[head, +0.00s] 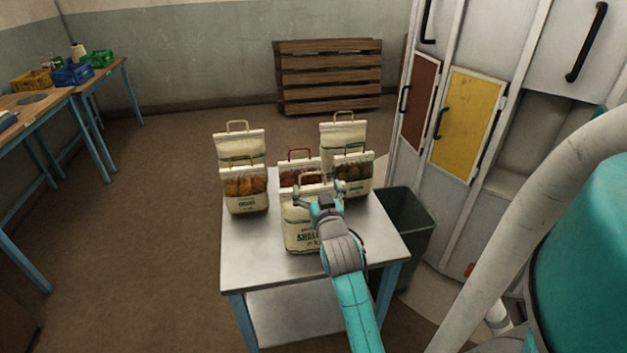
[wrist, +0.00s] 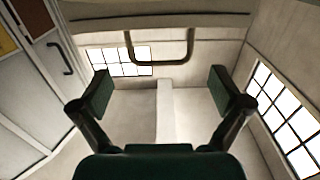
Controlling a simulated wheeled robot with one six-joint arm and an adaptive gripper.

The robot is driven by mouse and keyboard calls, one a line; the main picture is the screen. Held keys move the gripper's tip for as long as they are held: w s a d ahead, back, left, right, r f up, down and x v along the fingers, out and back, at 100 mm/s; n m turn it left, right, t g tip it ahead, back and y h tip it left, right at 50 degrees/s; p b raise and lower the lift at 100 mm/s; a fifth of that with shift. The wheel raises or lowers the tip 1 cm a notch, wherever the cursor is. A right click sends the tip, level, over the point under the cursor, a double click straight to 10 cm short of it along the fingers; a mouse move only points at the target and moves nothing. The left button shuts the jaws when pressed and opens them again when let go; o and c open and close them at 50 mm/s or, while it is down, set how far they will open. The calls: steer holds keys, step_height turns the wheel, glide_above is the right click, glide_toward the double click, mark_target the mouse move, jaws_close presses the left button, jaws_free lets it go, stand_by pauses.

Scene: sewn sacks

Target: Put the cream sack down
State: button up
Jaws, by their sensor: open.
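The cream sack (head: 300,232) with green lettering stands upright on the metal table, nearest the front. Its cream handle (head: 313,177) rises from the top. My gripper (head: 318,190) is at the upper part of this sack and hides some of it. In the wrist view my gripper (wrist: 160,92) is open, its two dark pads wide apart with nothing between them. A handle (wrist: 160,62) and the sack's top band (wrist: 160,18) show just past the pads, apart from them.
Several similar sacks stand behind: one at left (head: 245,192), one with a red handle (head: 300,155), others at right (head: 353,175). The table's front (head: 255,272) is bare. A dark bin (head: 410,225) and tall cabinets (head: 470,120) stand to the right.

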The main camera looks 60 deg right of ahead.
steer(key=v, duration=0.7)
steer(key=s+a+f+n+t+y, duration=0.25)
steer(key=a+f, duration=0.35)
steer(key=a, duration=0.5)
steer(key=s+a+f+n+t+y, duration=0.1)
steer(key=s+a+f+n+y, duration=0.25)
steer(key=a, duration=0.65)
steer(key=s+a+f+n+y, duration=0.3)
steer(key=s+a+y, duration=0.4)
steer(key=s+a, duration=0.7)
steer(key=s, duration=0.3)
steer(key=shift+a+n+y, duration=0.2)
steer(key=shift+n+y, duration=0.2)
steer(key=shift+f, duration=0.1)
